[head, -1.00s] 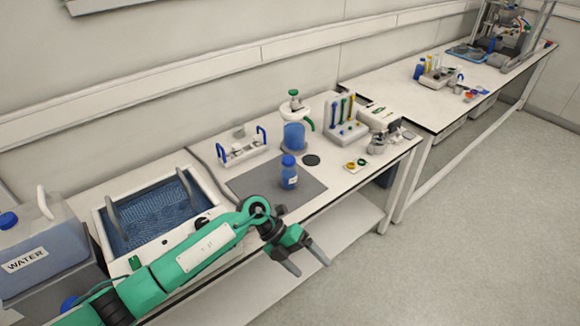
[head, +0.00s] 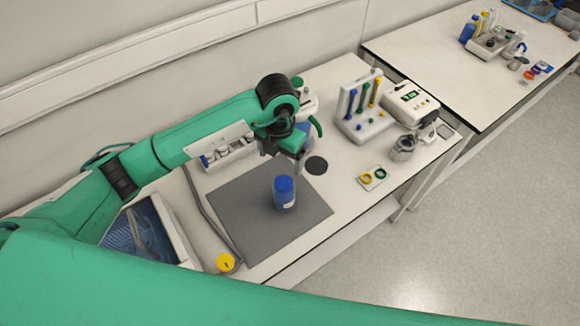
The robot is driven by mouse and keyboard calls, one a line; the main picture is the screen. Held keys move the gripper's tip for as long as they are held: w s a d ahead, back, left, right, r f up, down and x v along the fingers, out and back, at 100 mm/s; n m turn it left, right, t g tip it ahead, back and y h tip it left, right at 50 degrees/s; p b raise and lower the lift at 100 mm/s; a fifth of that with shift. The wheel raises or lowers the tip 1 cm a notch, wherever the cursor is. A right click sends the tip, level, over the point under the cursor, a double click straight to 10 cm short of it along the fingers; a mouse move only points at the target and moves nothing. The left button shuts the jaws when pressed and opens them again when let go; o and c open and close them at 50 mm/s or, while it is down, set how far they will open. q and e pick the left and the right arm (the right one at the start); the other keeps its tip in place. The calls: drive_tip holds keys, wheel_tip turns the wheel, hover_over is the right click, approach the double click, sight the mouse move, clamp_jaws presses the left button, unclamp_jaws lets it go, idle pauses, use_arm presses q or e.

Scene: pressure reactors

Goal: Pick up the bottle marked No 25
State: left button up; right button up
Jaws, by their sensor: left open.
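A small bottle with a blue cap (head: 284,193) stands upright on a grey mat (head: 232,205) on the bench. It has a pale label, but I cannot read its number. My left gripper (head: 283,158) is open and points down. In the picture it is just above the bottle, over the far part of the mat, and looks apart from it. Nothing shows between its fingers. My left arm hides part of a blue jug-like vessel (head: 305,130) behind. My right gripper is not in view.
A rack with coloured tubes (head: 362,112), a white instrument (head: 410,100) and a small tray with rings (head: 373,178) stand to the right. A dark disc (head: 316,165) lies near the mat. A blue-lined bath (head: 140,230) and a yellow cap (head: 226,262) are left.

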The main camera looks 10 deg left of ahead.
use_arm(q)
drive_tip(key=p, duration=0.2)
hover_over(284, 182)
drive_tip(key=f, duration=0.4)
drive_tip(key=shift+s+a+f, duration=0.15)
drive_tip(key=shift+a, duration=0.25)
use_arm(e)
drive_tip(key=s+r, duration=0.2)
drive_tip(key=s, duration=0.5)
use_arm(q)
drive_tip(key=f, duration=0.2)
drive_tip(key=shift+w+f, duration=0.25)
drive_tip(key=shift+f, duration=0.15)
drive_tip(key=shift+d+f+p, duration=0.1)
drive_tip(key=shift+f+p, duration=0.55)
drive_tip(key=shift+f, duration=0.1)
drive_tip(key=f, duration=0.1)
drive_tip(key=f+p, duration=0.2)
drive_tip(key=f, duration=0.1)
drive_tip(key=shift+s+d, duration=0.2)
drive_tip(key=shift+d, duration=0.1)
drive_tip(key=shift+f, duration=0.3)
drive_tip(key=shift+c, duration=0.5)
drive_tip(key=c, duration=1.3)
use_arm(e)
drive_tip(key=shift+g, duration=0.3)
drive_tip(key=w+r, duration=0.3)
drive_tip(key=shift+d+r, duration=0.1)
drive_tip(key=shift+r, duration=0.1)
